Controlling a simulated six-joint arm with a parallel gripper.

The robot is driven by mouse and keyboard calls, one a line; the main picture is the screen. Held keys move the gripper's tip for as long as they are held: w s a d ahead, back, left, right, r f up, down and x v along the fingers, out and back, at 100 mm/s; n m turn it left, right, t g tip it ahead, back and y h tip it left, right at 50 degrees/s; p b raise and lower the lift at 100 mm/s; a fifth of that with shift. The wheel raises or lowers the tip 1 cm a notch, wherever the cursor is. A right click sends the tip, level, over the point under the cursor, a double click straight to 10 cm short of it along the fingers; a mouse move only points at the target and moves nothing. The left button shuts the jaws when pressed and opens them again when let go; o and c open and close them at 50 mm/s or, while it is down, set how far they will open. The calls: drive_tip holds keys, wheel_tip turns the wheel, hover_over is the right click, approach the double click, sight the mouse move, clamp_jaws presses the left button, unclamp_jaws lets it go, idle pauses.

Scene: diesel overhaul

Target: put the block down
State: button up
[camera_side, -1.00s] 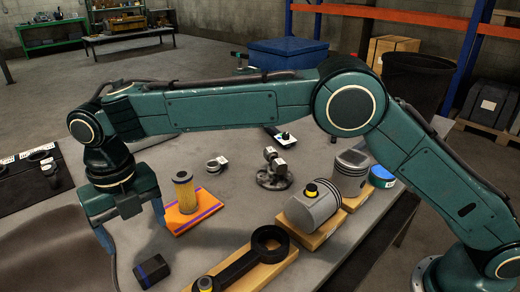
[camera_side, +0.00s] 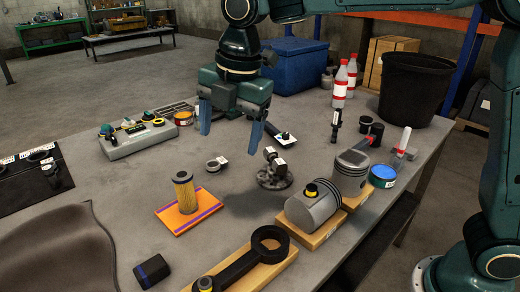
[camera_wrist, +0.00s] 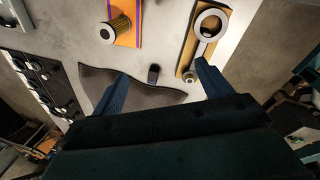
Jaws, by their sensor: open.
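The block (camera_side: 152,270) is small and black with a blue stripe. It lies on the bench at the front left, between the dark cloth and the wooden board with the connecting rod. In the wrist view the block (camera_wrist: 153,74) shows beyond the gap between the fingers, clear of both. My gripper (camera_side: 230,134) is open and empty, raised above the back middle of the bench, well away from the block. Its blue fingers also show spread apart in the wrist view (camera_wrist: 162,86).
A filter (camera_side: 184,192) stands on an orange pad. A connecting rod (camera_side: 245,262) lies on a board at the front. Pistons (camera_side: 312,208) sit on wooden blocks to the right. A dark cloth (camera_side: 55,255) covers the front left. A blue bin (camera_side: 290,68) stands behind.

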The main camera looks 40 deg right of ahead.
drive_tip(key=s+d+r+m+t, duration=0.2)
drive_tip(key=s+d+r+m, duration=0.1)
drive_tip(key=s+d+m, duration=0.9)
drive_tip(key=s+d+f+m+t, duration=0.1)
drive_tip(key=s+d+f+m, duration=0.2)
drive_tip(key=s+d+m, duration=0.1)
drive_tip(key=s+d+f+m, duration=0.3)
drive_tip(key=s+m, duration=0.3)
drive_tip(key=s, duration=0.2)
drive_tip(key=shift+d+m+t+h, duration=0.3)
drive_tip(key=shift+d+t+h, duration=0.1)
drive_tip(key=shift+d, duration=0.05)
